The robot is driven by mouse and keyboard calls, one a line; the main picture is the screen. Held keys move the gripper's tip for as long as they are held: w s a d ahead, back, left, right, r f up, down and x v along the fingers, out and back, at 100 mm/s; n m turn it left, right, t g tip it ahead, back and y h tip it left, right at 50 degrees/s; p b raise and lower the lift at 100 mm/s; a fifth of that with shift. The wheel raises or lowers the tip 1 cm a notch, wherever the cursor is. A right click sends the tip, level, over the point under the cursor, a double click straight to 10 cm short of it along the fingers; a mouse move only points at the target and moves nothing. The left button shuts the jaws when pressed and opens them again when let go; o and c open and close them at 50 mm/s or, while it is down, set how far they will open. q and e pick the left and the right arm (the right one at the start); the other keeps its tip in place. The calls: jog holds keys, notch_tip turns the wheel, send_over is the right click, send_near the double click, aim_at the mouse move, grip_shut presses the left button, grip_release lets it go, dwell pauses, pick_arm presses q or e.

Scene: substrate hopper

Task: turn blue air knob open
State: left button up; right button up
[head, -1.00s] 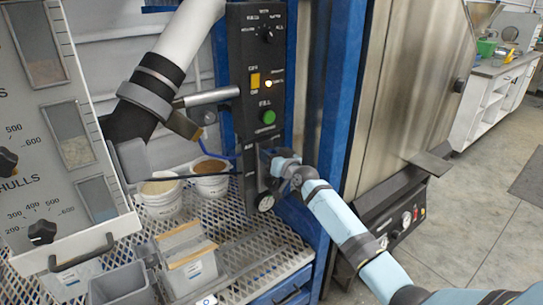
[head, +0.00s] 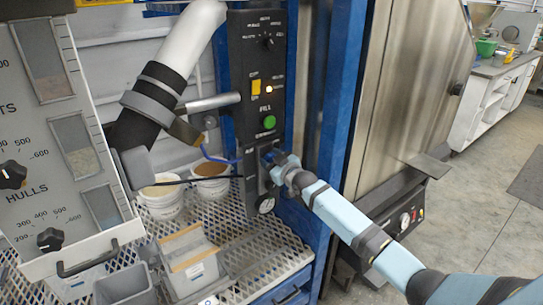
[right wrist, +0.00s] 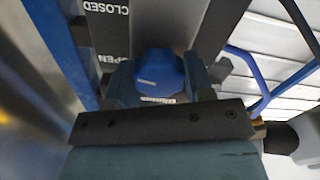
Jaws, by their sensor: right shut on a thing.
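The blue air knob (right wrist: 160,75) shows in the right wrist view, between the two fingers of my right gripper (right wrist: 160,84). The fingers are shut on it from both sides. The words CLOSED and OPEN are printed on the dark plate (right wrist: 107,30) beside it, upside down in this view. In the head view my right gripper (head: 272,161) is at the lower part of the black control panel (head: 246,105), just above a round gauge (head: 266,205). There it hides most of the knob. My left gripper is not in view.
A green button (head: 268,122) and a yellow switch (head: 255,86) are above my gripper. A blue hose (head: 218,158) runs to the panel's left. A blue post (head: 336,100) stands close right. White buckets (head: 161,200) and grey bins (head: 190,262) sit on the mesh shelf.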

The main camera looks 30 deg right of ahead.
jog(key=n+p, duration=0.2)
jog(key=n, duration=0.2)
jog(key=shift+n, duration=0.3)
jog(key=shift+a+f+n+p, duration=0.1)
jog(key=shift+n+p, duration=0.3)
jog(key=shift+n, duration=0.5)
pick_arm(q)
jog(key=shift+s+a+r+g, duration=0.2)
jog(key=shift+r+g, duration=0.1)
pick_arm(e)
jog(key=n, duration=0.5)
jog(key=shift+f, duration=0.1)
jog(key=shift+n, duration=0.3)
jog(key=o, duration=0.9)
jog(key=shift+o, duration=0.2)
jog(key=shift+s, duration=0.1)
